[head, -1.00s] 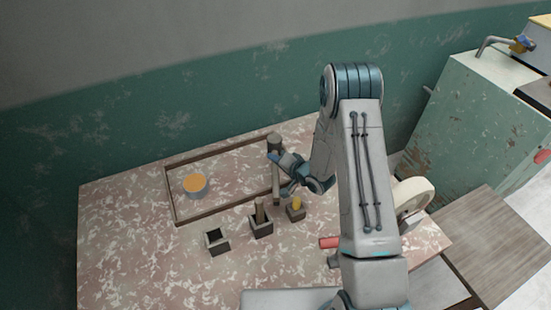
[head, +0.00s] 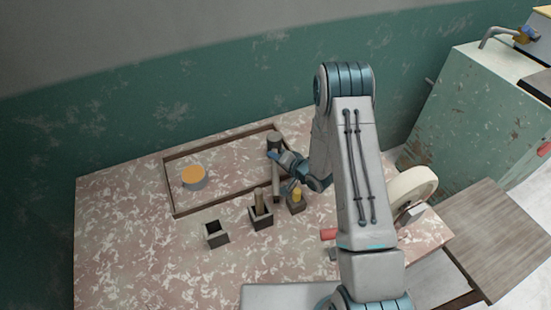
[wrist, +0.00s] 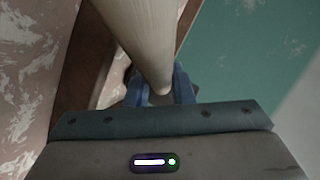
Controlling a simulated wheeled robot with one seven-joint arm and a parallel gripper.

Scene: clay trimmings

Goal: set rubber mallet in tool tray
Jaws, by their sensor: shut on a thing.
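The rubber mallet has a dark grey head (head: 274,142) and a long pale handle (head: 277,185). My gripper (head: 279,156) is shut on the handle just below the head. In the wrist view the handle (wrist: 143,40) runs from the top edge down between the blue fingers (wrist: 158,92); the head is hidden there. The tool tray is a shallow brown-rimmed rectangle (head: 168,185) on the table. The mallet is over the tray's right end, with its handle pointing toward the front; I cannot tell whether it touches the tray.
In front are an empty dark holder (head: 216,233), a holder with a wooden handle (head: 261,217) and a holder with a yellow item (head: 296,202). The table's front left (head: 130,260) is clear.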

